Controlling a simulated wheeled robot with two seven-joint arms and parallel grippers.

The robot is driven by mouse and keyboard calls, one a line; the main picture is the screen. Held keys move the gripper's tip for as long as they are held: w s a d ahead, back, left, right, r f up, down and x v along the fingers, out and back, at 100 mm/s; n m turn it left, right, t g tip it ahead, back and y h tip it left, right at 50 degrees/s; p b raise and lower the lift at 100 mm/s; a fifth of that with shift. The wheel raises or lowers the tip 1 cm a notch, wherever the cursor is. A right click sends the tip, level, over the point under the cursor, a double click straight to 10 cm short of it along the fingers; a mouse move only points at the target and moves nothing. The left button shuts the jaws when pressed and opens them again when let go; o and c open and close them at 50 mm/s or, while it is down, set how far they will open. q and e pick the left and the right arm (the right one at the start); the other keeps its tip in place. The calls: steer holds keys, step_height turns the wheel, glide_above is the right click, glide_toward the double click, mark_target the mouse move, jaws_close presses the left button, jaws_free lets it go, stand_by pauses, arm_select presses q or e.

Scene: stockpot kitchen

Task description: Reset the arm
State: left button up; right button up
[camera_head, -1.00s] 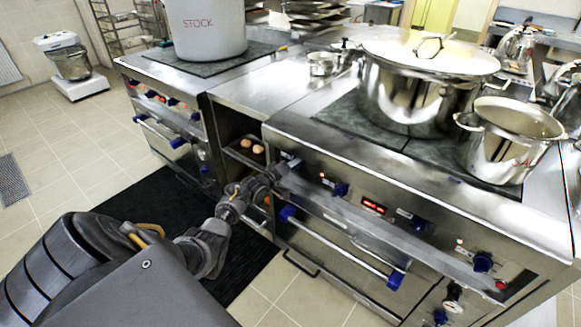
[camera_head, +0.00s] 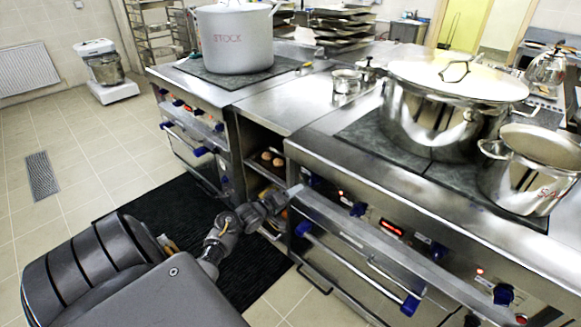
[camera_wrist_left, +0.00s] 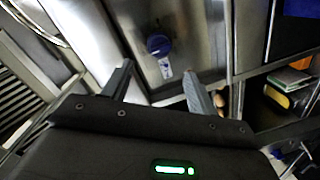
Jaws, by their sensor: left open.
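My left gripper (camera_head: 292,194) is in front of the cooking range, near the open shelf gap and the left edge of the right-hand stove (camera_head: 345,215). In the left wrist view my left gripper (camera_wrist_left: 158,84) shows two fingers spread apart with nothing between them. Beyond the fingers is a steel panel with a blue knob (camera_wrist_left: 158,45). My left arm comes in from the lower left of the head view. My right gripper is not in view.
A big STOCK pot (camera_head: 233,45) stands on the left stove. A lidded pot (camera_head: 430,115) and a smaller pot (camera_head: 530,165) stand on the right stove. Round brown items (camera_head: 272,159) sit in the shelf gap.

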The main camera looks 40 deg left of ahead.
arm_select(q)
steer(key=shift+s, duration=0.25)
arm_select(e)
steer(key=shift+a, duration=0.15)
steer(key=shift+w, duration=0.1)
